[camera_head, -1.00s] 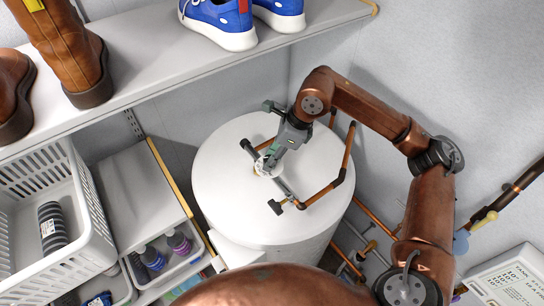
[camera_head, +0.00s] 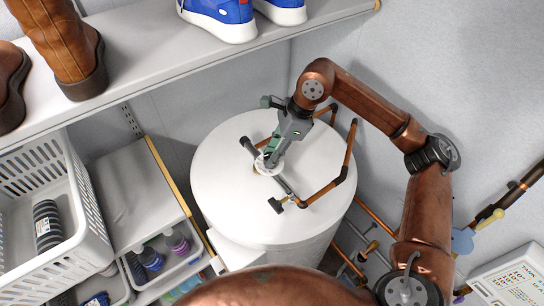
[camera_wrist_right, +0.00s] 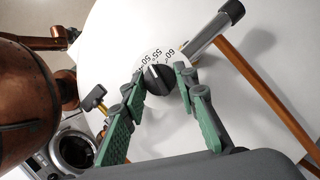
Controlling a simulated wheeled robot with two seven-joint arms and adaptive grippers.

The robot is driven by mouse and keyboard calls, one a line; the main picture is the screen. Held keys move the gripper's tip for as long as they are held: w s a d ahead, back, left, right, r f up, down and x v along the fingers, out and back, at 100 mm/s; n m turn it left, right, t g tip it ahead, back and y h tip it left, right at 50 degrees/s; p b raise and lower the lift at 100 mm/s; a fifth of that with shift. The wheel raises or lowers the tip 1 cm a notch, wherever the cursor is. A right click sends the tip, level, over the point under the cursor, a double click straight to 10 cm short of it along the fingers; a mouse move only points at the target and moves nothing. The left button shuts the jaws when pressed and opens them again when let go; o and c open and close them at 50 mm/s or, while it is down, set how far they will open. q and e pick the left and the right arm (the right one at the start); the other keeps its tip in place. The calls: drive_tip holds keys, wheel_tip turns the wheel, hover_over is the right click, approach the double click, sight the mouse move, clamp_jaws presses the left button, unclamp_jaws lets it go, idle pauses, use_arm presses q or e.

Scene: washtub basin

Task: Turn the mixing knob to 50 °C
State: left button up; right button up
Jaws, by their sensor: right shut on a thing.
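The mixing knob (camera_wrist_right: 158,78) is a small black knob with a white pointer line, on a pale dial marked 50, 55 and 60 (camera_wrist_right: 157,56) in the right wrist view. The pointer lies near the 50 and 55 marks; its exact reading is hard to tell. My right gripper (camera_wrist_right: 166,85) has its green fingers on both sides of the knob and is shut on it. In the head view the right gripper (camera_head: 271,158) reaches down to the valve on the white tank (camera_head: 225,205) and mostly hides the knob. My left gripper is not in view.
Copper pipes (camera_head: 328,188) run from the valve across the tank top, right of the gripper. A shelf with shoes (camera_head: 150,45) overhangs at upper left. A white basket (camera_head: 90,245) and bins stand left of the tank. A grey wall is behind.

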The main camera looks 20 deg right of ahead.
drive_tip(key=shift+w+n+g+b, duration=0.1)
drive_tip(key=shift+n+g+b, duration=0.45)
drive_tip(key=shift+n, duration=0.85)
drive_tip(key=shift+r, duration=0.1)
drive_tip(key=o, duration=1.2)
drive_tip(key=shift+c, duration=0.2)
drive_tip(key=v, duration=1.2)
drive_tip(key=shift+w+d, duration=0.1)
